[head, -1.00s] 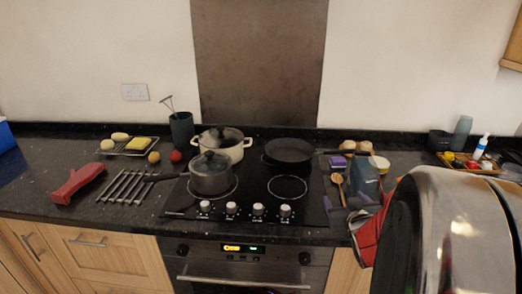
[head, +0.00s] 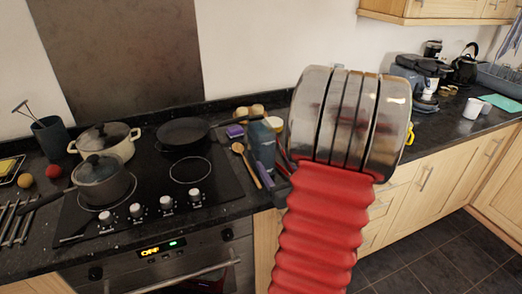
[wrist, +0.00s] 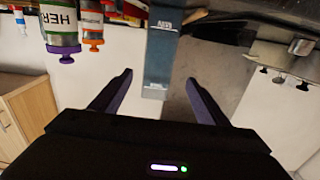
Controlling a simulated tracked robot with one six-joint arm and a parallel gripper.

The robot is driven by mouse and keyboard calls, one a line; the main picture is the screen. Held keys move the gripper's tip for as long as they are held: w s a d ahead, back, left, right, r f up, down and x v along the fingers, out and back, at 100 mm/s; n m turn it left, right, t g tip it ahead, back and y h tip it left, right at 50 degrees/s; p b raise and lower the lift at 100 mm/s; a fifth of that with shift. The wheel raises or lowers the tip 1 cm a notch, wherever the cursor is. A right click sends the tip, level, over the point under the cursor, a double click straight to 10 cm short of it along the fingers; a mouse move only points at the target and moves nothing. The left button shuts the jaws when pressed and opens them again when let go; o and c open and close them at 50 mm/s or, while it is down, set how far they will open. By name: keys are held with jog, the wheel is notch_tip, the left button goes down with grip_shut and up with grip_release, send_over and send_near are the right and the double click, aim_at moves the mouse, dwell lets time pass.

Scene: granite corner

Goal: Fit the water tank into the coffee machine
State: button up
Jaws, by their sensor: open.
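A teal-grey block-like container, which looks like the water tank (head: 262,143), stands upright on the counter right of the hob. In the wrist view the tank (wrist: 160,62) hangs from the top of the picture, with a pale label, in line with the gap between my fingers. My gripper (wrist: 159,77) is open with a dark finger on either side; I cannot tell how deep the tank sits between them. In the head view my red and metal arm hides most of the gripper. The blue-grey coffee machine (head: 408,76) stands on the far right counter.
Spice jars (wrist: 60,25) show in the wrist view. A white mug (head: 472,108) and black kettle (head: 464,69) stand near the coffee machine.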

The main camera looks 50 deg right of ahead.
aim_at(268, 152)
jog(key=shift+w, duration=0.1)
jog(key=x, duration=0.7)
jog(key=shift+w+d, duration=0.45)
jog(key=shift+w, duration=0.1)
jog(key=x, duration=0.5)
jog(key=shift+d, duration=0.2)
jog(key=shift+c, duration=0.5)
grip_shut()
jog(key=shift+r, duration=0.1)
dwell(0.4)
